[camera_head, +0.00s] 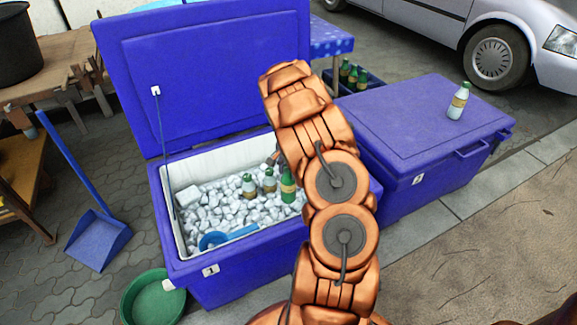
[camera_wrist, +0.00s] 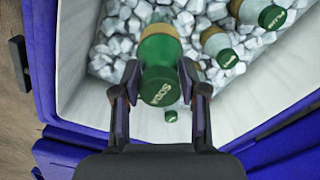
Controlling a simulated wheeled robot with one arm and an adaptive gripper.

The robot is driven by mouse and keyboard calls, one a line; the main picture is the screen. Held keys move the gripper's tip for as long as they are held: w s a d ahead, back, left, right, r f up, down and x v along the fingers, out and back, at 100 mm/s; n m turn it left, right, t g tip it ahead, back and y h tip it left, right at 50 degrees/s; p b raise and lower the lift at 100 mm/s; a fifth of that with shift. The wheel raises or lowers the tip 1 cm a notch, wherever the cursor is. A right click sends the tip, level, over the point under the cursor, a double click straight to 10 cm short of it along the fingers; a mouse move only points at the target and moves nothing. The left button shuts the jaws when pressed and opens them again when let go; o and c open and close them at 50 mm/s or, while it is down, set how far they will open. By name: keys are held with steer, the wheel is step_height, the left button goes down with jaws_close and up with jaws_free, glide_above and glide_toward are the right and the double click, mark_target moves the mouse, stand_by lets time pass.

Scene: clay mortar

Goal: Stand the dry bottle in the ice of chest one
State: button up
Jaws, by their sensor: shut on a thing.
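Chest one (camera_head: 235,270), blue with a 1 label, stands open with white ice (camera_head: 215,205) inside. My gripper (camera_wrist: 160,92) is shut on a green bottle (camera_wrist: 160,72) with a tan band and SODA on its cap end. In the wrist view the bottle is inside the chest over the ice; its lower end is hidden, so I cannot tell whether it touches the ice. A small green cap (camera_wrist: 171,116) shows near the wall.
A blue scoop (camera_head: 228,237) lies on the ice at the front. The raised lid (camera_head: 205,70) stands behind. A closed blue chest (camera_head: 425,130) to the right carries a pale bottle (camera_head: 458,100). A dark crate (camera_head: 368,80) holds bottles. A green basin (camera_head: 155,300) is on the ground.

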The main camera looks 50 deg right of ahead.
mark_target(288, 193)
steer(key=shift+f+b, duration=1.4)
steer(key=shift+f, duration=4.35)
steer(key=shift+a+f, duration=0.1)
steer(key=shift+f, duration=0.4)
steer(key=o, duration=1.2)
steer(key=shift+o, duration=0.2)
steer(key=o, duration=0.5)
steer(key=shift+c, duration=0.2)
step_height(288, 193, up, 27)
steer(key=p, duration=0.6)
steer(key=shift+p, duration=0.4)
